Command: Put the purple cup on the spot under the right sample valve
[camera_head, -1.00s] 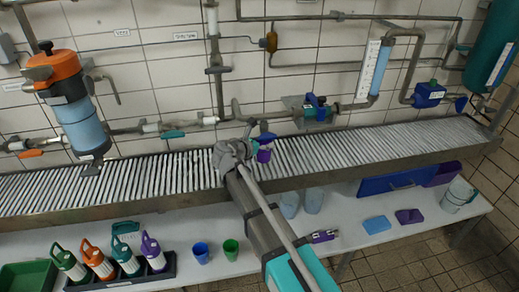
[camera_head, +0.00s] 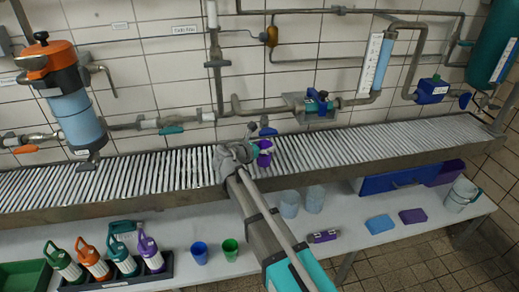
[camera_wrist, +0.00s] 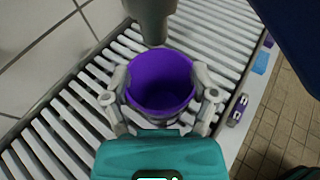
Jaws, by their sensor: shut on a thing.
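The purple cup (camera_wrist: 160,82) is between the two fingers of my gripper (camera_wrist: 160,105), which is shut on it, in the wrist view. Its open mouth faces the wrist camera. A grey pipe end or spout (camera_wrist: 150,20) is just beyond the cup's rim, at the top of that view. In the head view the cup (camera_head: 264,154) is at the end of my gripper (camera_head: 250,152), over the slatted drain rack, below a valve with a blue handle (camera_head: 267,131). I cannot tell whether the cup's base touches the slats. A spot marking under the valve is not visible.
The slatted rack (camera_head: 380,143) runs along the tiled wall. An orange-topped blue filter (camera_head: 70,100) hangs at the left.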

